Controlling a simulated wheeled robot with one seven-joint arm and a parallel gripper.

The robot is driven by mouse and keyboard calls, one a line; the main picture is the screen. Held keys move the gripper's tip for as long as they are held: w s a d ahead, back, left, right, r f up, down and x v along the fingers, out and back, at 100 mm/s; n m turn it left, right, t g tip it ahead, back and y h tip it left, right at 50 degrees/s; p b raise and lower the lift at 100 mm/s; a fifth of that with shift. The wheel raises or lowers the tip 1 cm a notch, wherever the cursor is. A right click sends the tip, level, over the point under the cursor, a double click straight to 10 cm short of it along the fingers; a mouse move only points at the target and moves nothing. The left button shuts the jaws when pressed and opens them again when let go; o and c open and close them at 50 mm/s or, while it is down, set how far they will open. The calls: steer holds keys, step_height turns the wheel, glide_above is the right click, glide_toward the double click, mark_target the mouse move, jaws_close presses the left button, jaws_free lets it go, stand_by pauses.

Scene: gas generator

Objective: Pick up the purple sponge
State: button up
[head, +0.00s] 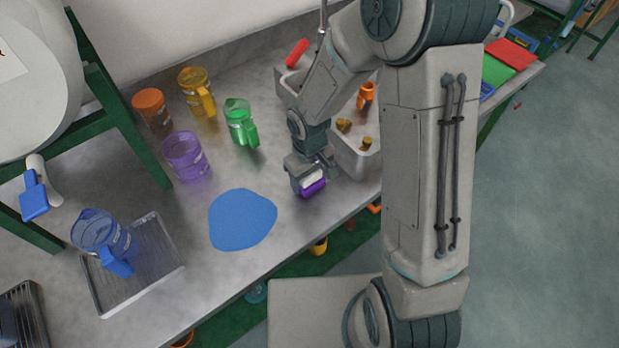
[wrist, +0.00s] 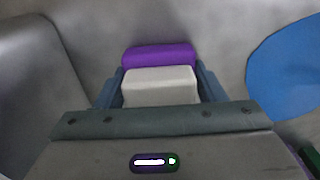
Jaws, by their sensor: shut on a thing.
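The purple sponge (head: 312,188) has a purple layer and a whitish layer. In the head view it is at the end of my arm, over the metal counter to the right of the blue puddle. In the wrist view the sponge (wrist: 160,57) sits between the two fingers, its white block nearer the camera and its purple part beyond. My gripper (head: 306,180) is shut on it, and the fingers (wrist: 160,88) touch both sides. I cannot tell whether the sponge still touches the counter.
A blue puddle (head: 242,220) lies left of my gripper. A metal sink basin (head: 352,160) is close on the right.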

steer(key=shift+r, duration=0.15)
step_height(320, 180, up, 4)
steer(key=shift+f, duration=0.25)
steer(key=s+d+r, duration=0.6)
steer(key=d+r, duration=0.1)
steer(key=d, duration=0.2)
steer(key=shift+s+d, duration=0.3)
steer(key=shift+d, duration=0.05)
steer(key=shift+r, duration=0.1)
steer(key=shift+o, duration=0.6)
